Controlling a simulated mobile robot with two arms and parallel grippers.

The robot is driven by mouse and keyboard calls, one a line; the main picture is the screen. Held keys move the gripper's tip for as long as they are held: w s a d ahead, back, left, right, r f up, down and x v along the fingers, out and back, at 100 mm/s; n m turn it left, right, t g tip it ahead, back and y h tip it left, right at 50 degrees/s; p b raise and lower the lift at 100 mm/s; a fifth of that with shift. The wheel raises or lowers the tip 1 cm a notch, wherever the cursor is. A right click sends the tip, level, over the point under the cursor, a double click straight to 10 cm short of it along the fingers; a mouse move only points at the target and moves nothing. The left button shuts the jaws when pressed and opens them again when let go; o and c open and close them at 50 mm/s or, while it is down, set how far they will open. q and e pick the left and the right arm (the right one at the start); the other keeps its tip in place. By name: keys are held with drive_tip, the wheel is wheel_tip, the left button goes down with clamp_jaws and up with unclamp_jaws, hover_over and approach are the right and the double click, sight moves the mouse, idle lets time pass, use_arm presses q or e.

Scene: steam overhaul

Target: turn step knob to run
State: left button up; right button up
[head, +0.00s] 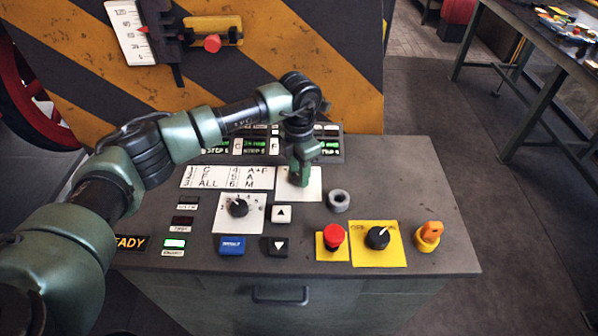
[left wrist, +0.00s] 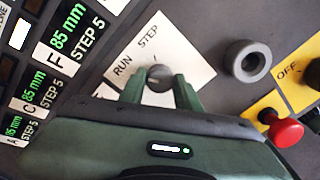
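The step knob (left wrist: 158,77) is a small grey knob on a white plate marked RUN and STEP in the left wrist view. Its white plate (head: 314,186) shows in the head view, where the gripper hides the knob. My left gripper (left wrist: 160,88) has its two green fingers on either side of the knob, with the knob between them. I cannot tell whether the fingers touch it. In the head view the left gripper (head: 299,178) points down over the plate. My right gripper is not in view.
A grey ring (head: 338,201) stands right of the plate. A red button (head: 333,236), a black selector on yellow (head: 377,238) and an orange knob (head: 428,236) are at the front right. A numbered dial (head: 239,207) and up and down buttons lie nearer the front.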

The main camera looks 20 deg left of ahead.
use_arm(q)
drive_tip(key=o, duration=0.3)
drive_tip(key=shift+o, duration=0.2)
drive_tip(key=shift+r, duration=0.15)
drive_tip(key=shift+r, duration=0.35)
wheel_tip(320, 180, up, 7)
drive_tip(key=shift+b, duration=1.05)
drive_tip(key=shift+r, duration=0.1)
